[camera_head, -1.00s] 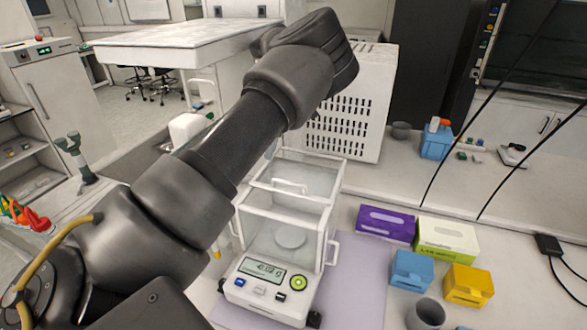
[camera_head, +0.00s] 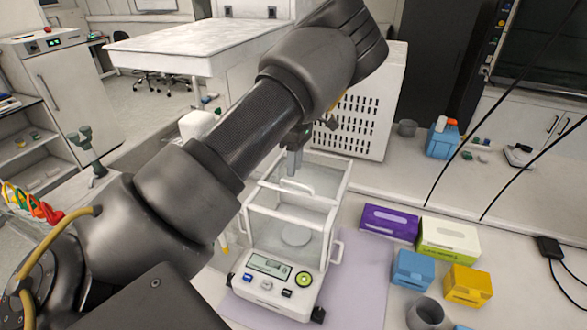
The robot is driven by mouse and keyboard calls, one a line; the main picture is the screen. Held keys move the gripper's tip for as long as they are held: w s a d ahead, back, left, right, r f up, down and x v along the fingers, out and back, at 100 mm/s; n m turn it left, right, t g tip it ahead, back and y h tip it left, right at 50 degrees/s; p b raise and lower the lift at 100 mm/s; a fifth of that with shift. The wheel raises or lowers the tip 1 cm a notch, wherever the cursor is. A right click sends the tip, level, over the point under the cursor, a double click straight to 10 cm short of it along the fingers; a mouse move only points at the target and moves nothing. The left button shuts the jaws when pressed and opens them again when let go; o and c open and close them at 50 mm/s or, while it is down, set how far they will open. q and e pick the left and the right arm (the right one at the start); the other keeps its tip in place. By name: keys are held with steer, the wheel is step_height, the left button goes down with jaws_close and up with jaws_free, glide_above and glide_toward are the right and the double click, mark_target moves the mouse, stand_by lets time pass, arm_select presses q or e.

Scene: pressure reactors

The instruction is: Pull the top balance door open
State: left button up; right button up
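The balance (camera_head: 272,294) stands on a pale mat, with a lit display and buttons at its front and a clear draft shield above. Its top balance door (camera_head: 312,215) is a clear panel with a white bar handle (camera_head: 290,188), and it looks shut. A round weighing pan (camera_head: 295,236) shows through the glass. My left gripper (camera_head: 291,168) points down over the rear of the balance top, close behind the handle. My forearm partly hides it, and its finger gap is too small to make out. I cannot tell whether it touches the handle. My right gripper is not in view.
A purple box (camera_head: 389,222), a green-and-white box (camera_head: 448,240), a blue box (camera_head: 412,270) and a yellow box (camera_head: 468,285) stand right of the balance. A grey cup (camera_head: 428,314) is at the front. A white perforated cabinet (camera_head: 372,115) stands behind.

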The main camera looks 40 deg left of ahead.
mark_target(293, 189)
arm_select(q)
steer(key=shift+s+f+p, duration=0.2)
steer(key=shift+f+p, duration=0.05)
steer(key=shift+f, duration=0.55)
steer(key=shift+s+f+p, duration=0.15)
steer(key=shift+f+p, duration=0.05)
steer(key=shift+f, duration=0.6)
jaws_close()
